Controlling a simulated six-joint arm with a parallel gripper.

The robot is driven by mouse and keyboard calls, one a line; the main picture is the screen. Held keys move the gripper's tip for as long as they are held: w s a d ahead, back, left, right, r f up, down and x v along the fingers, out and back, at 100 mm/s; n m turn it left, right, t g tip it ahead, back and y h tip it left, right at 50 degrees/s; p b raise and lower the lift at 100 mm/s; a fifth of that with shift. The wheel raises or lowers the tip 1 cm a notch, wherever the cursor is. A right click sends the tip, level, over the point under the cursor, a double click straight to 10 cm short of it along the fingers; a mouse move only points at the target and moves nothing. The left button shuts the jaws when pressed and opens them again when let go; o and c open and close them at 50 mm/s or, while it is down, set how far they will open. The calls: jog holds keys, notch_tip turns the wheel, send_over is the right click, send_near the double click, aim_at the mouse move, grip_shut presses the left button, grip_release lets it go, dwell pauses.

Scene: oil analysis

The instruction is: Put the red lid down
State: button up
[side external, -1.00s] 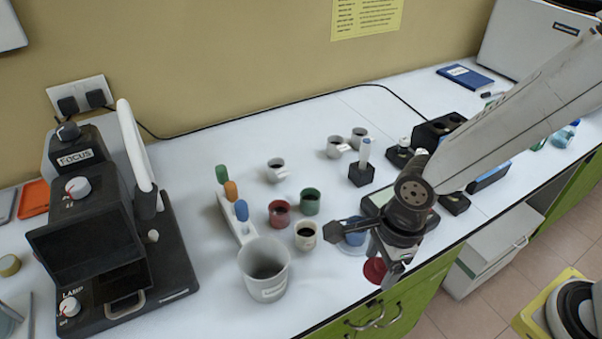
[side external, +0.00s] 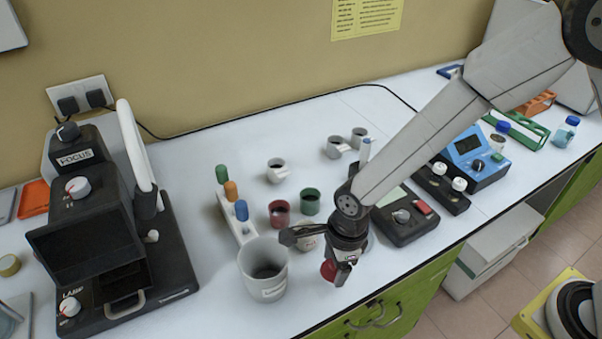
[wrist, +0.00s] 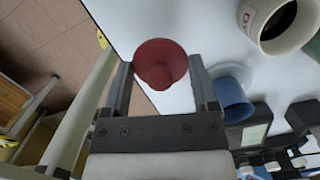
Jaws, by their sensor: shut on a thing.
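My gripper (side external: 339,277) is shut on the red lid (side external: 328,269), near the front edge of the bench. In the wrist view the red lid (wrist: 160,58) sits between the two fingers, with its round side facing the camera and its small knob showing. I cannot tell for sure whether the lid touches the bench. A white cup (side external: 307,243) with dark contents is partly hidden behind my gripper. A red cup (side external: 279,214) and a green cup (side external: 310,202) stand behind it.
A large grey beaker (side external: 263,272) stands left of my gripper. A black scale (side external: 405,222) and a blue device (side external: 472,155) are at the right. Bare white bench lies between the beaker and the front edge.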

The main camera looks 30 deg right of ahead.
aim_at(331, 273)
jog(key=shift+w+a+f, duration=0.1)
jog(key=shift+w+f, duration=0.15)
jog(key=shift+f, duration=1.6)
jog(key=shift+f, duration=0.1)
jog(key=o, duration=1.1)
jog(key=shift+c, duration=0.2)
notch_tip(331, 273, up, 12)
jog(key=d, duration=0.1)
jog(key=shift+s+d, duration=0.2)
jog(key=shift+d, duration=0.1)
